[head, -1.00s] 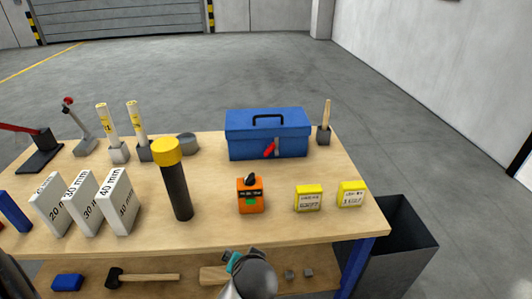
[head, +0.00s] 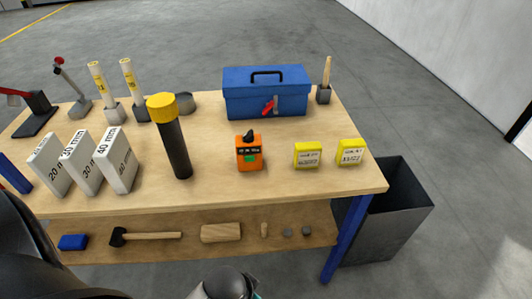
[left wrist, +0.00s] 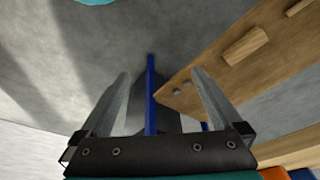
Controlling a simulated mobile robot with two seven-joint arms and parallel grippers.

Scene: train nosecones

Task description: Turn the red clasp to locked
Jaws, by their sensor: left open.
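The red clasp (head: 268,108) is a small red lever on the front of the blue toolbox (head: 240,101), seen in the head view. It slants up to the right, next to a small grey piece. The toolbox is closed and stands at the back right of the workbench (head: 215,165). My left gripper (left wrist: 159,76) is open and empty in the left wrist view. Its fingers point towards the floor and a blue bench leg, away from the clasp. The clasp is not in the left wrist view. My right gripper cannot be made out in either view.
A yellow-capped black cylinder (head: 175,145), an orange device (head: 249,154) and two yellow boxes (head: 308,155) (head: 351,152) stand in front of the toolbox. A wooden-handled tool (head: 326,75) stands at its right. A dark bin (head: 390,215) is beside the bench.

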